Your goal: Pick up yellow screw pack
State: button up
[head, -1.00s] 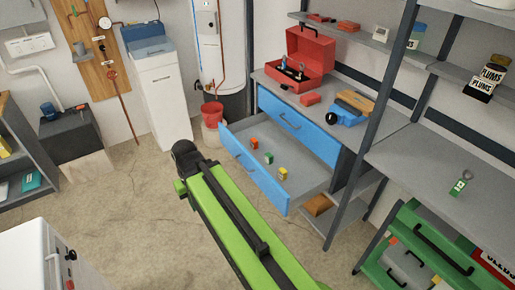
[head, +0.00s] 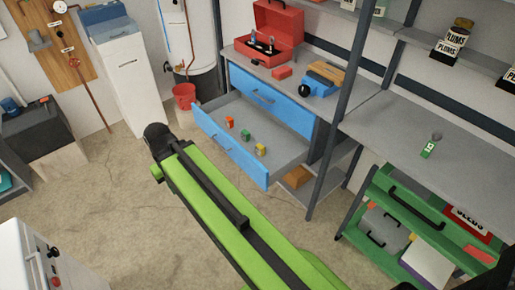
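The yellow screw pack (head: 261,149) is a small block in the open blue drawer (head: 285,160), at the front right of a short row. A green pack (head: 246,134) and an orange-red pack (head: 230,121) stand to its left in the same drawer. My arm, lime green and black, reaches up from the bottom of the head view and ends left of the drawer, outside it. Its dark end (head: 156,140) shows there, but the fingers cannot be made out. Nothing is visibly held.
A closed blue drawer (head: 262,97) sits above the open one. A red toolbox (head: 268,40) stands on the bench top. A dark shelf post (head: 335,120) rises right of the drawer. A green crate (head: 358,228) is at lower right.

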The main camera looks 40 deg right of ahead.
aim_at(260, 149)
jog(key=i, duration=1.2)
